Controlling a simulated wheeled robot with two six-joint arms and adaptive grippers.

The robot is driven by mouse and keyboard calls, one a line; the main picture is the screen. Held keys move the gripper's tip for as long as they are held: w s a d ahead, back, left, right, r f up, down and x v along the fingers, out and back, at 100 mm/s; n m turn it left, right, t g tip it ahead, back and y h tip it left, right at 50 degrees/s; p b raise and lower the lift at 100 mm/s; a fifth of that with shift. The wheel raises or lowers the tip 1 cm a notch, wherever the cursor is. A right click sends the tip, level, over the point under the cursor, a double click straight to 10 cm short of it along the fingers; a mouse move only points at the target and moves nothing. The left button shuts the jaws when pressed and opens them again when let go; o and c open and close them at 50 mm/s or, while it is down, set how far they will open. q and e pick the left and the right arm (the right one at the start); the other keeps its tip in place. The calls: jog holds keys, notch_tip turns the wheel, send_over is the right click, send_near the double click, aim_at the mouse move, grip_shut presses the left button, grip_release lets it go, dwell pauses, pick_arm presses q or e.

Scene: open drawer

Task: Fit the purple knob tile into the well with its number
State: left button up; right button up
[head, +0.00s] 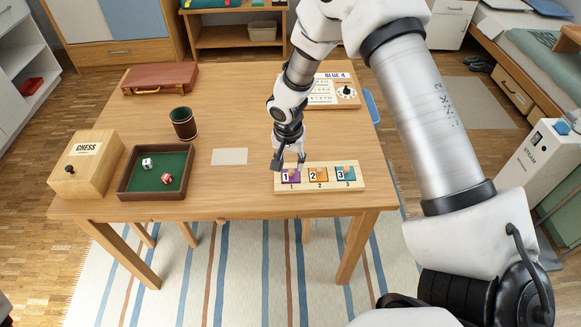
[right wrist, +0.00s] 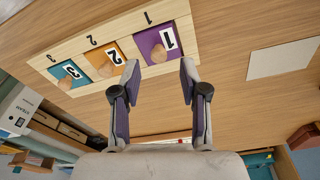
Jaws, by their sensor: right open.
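The wooden tile board (head: 359,184) lies near the table's front edge with wells numbered 1, 2 and 3. The purple knob tile (head: 294,179), marked 1, lies in the well labelled 1; it also shows in the right wrist view (right wrist: 150,43). It looks flat in its well. The orange tile (head: 320,178) is in well 2 and the teal tile (head: 347,178) in well 3. My right gripper (head: 288,165) is open by the purple tile, its fingers pointing at it; in the right wrist view (right wrist: 159,70) nothing is between them. My left gripper is not in view.
A blank card (head: 229,156) lies left of the board. Farther left are a dice tray (head: 125,184), a dark cup (head: 183,123) and a chess box (head: 92,160). The table's middle is clear.

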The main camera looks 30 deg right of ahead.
aim_at(289, 179)
notch_tip(289, 179, up, 8)
jog(key=s+a+f+n+g+y, duration=0.15)
jog(key=s+a+f+n, duration=0.4)
jog(key=s+f, duration=0.7)
jog(key=s+a+f+n, duration=0.1)
jog(key=s+f+n, duration=0.1)
jog(key=s+f, duration=0.3)
jog(key=s+a+f+n, duration=0.1)
jog(key=s+f, duration=0.4)
jog(key=s, duration=0.5)
jog(key=shift+s+a+n, duration=0.3)
jog(key=shift+n, duration=0.05)
jog(key=shift+t+h, duration=0.25)
